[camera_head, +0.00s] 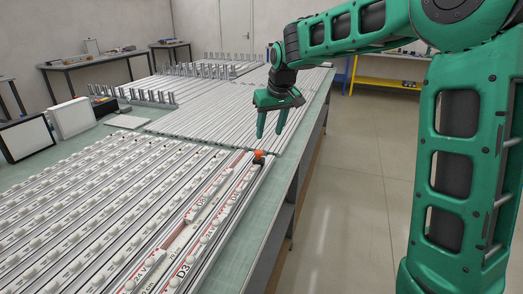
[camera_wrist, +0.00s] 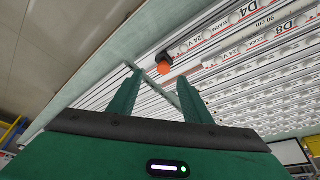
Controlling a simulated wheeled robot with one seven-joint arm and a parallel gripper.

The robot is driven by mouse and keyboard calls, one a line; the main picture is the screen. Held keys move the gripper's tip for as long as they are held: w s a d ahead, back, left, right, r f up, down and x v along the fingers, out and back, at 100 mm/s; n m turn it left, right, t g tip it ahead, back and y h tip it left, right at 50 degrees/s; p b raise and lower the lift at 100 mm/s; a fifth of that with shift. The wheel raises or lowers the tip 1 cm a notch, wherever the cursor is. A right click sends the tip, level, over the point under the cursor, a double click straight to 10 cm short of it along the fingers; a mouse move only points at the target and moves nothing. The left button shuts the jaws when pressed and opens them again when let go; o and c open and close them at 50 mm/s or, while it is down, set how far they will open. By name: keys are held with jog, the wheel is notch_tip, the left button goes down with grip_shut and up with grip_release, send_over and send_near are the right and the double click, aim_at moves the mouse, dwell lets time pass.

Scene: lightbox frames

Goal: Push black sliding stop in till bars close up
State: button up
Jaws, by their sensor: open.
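The black sliding stop (camera_head: 258,160) with an orange top sits at the far end of the rightmost bar rows, near the table's right edge. It also shows in the wrist view (camera_wrist: 164,66), just beyond and between my fingertips. The labelled white light bars (camera_head: 187,265) lie end to end in metal channels; labels D3, D4 and D8 can be read across the views. A reddish stretch of channel shows between bars. My gripper (camera_head: 269,136) is open and empty, fingers pointing down, above and slightly beyond the stop. Contact with the stop cannot be seen.
Many parallel bar rows cover the table (camera_head: 262,215), with bare channels behind. Upright metal posts (camera_head: 150,97) stand further back. White panels (camera_head: 70,118) stand at the left. Clear floor (camera_head: 345,190) lies right of the table; a yellow shelf (camera_head: 390,83) stands behind.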

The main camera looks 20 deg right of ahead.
aim_at(259, 152)
jog(key=x, duration=0.3)
jog(key=a+x, duration=0.1)
jog(key=x, duration=0.3)
jog(key=w+x, duration=0.1)
jog(key=x, duration=0.3)
jog(key=shift+w+a+r, duration=0.15)
jog(key=shift+a, duration=0.05)
